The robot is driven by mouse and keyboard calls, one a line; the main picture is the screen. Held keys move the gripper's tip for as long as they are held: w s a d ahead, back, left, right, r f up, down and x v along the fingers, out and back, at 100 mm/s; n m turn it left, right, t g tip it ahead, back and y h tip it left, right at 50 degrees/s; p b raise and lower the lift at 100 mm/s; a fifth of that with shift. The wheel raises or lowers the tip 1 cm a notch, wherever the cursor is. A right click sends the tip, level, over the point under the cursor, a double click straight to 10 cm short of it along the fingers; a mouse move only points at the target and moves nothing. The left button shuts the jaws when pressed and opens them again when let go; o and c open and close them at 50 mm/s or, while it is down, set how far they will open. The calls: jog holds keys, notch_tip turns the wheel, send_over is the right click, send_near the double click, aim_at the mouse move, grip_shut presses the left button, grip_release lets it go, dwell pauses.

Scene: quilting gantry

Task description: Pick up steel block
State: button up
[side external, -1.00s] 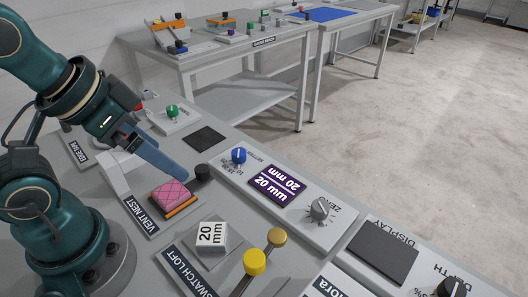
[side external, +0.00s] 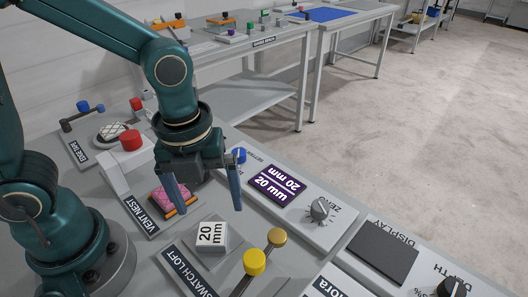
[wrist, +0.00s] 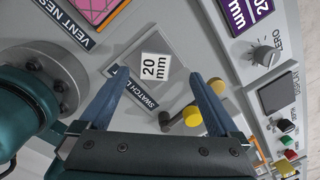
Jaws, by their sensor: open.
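The steel block is most likely the pale block marked "20 mm" (side external: 211,234). It sits on a flat square plate beside the SWATCH LOFT label (side external: 187,270). In the wrist view the block (wrist: 153,68) shows its printed top face ahead of the fingers. My gripper (side external: 210,209) points down with its two blue fingers spread apart. It is above the bench, just behind the block in the side view, and nothing is between the fingers. In the wrist view the block lies between the lines of my fingertips (wrist: 158,76). The exact height gap cannot be told.
A pink quilted swatch on an orange base (side external: 172,198) sits by the VENT NEST label, partly behind my left finger. A yellow knob (side external: 254,262) and a brass knob (side external: 277,237) stand right of the block. A purple 20 mm display (side external: 276,186) lies beyond.

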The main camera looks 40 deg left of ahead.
aim_at(211, 233)
jog(key=shift+s+d+f+g, duration=0.25)
jog(key=shift+s+f+g, duration=0.2)
jog(key=shift+f, duration=2.8)
jog(key=shift+c, duration=0.3)
grip_shut()
